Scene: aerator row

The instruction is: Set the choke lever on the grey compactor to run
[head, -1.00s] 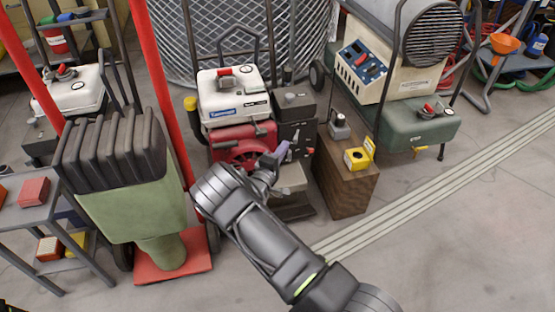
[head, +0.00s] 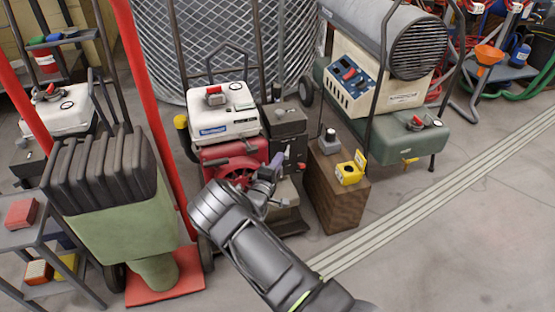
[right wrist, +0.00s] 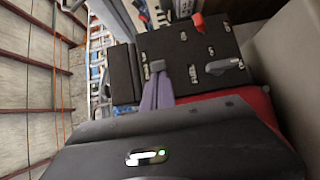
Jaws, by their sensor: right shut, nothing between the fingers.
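The engine-driven machine (head: 222,112) at centre in the head view has a white tank, a red engine housing and dark boxes; I take it for the compactor, though little of it looks grey. Its black panel (head: 291,146) faces my right gripper (head: 272,166), which is shut and empty. In the right wrist view the panel (right wrist: 180,50) carries a grey lever (right wrist: 223,66), a red switch (right wrist: 198,22) and small fittings. The purple fingers (right wrist: 158,92) reach the panel's lower left part, close to a small grey piece; contact is unclear. Which lever is the choke cannot be read. My left gripper is out of view.
A wooden block (head: 338,195) with a yellow box (head: 349,173) stands right of the machine. A heater on a green tank (head: 400,130) is behind it. A red-framed green machine (head: 120,215) stands left.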

